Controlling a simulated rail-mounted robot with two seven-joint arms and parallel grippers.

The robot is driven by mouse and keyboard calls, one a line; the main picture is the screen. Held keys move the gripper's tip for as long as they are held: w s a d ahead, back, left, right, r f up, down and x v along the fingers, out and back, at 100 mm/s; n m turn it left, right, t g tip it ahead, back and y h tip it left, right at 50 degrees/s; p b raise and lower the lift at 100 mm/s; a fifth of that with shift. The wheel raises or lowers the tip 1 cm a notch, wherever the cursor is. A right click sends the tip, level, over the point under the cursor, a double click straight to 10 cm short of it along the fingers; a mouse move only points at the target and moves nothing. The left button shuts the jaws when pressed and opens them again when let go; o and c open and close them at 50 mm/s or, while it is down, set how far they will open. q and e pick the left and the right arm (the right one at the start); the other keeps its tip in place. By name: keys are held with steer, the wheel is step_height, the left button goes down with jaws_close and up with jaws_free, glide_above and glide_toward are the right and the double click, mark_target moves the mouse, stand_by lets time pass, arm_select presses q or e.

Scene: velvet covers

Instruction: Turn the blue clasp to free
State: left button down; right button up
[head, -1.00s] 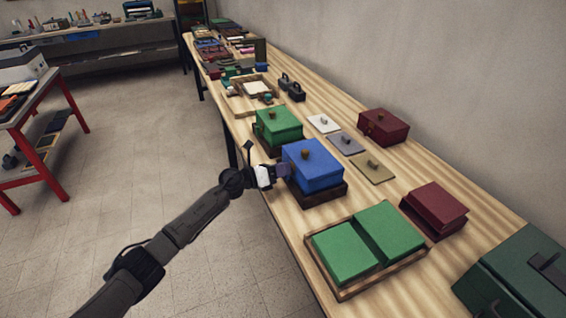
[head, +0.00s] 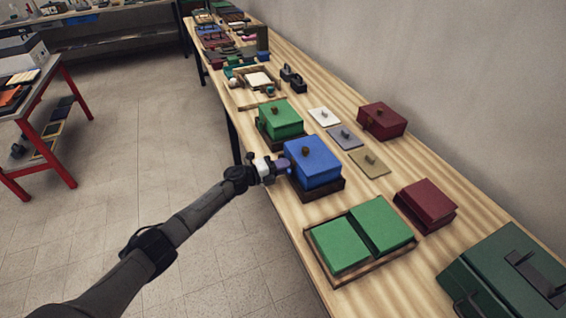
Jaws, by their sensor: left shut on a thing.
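A blue box (head: 315,165) with a brown knob on its lid sits on a dark wooden base on the long table. My left gripper (head: 280,168) is at the left side of this box, at about mid height. It is shut on a small bluish-purple piece at the box's side, which looks like the blue clasp (head: 285,166). The fingers hide most of the clasp, and its turn angle cannot be told. My right gripper is not in view.
A green box (head: 280,119) stands just behind the blue one. A wooden tray (head: 352,275) with two green blocks lies in front. Dark red boxes (head: 427,203) and small knobbed plates (head: 370,163) lie to the right.

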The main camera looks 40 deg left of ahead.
arm_select(q)
steer(key=shift+n+p, duration=0.3)
steer(key=shift+n, duration=0.3)
steer(key=shift+f+n, duration=0.1)
steer(key=shift+n, duration=0.2)
steer(key=c, duration=1.1)
jaws_free()
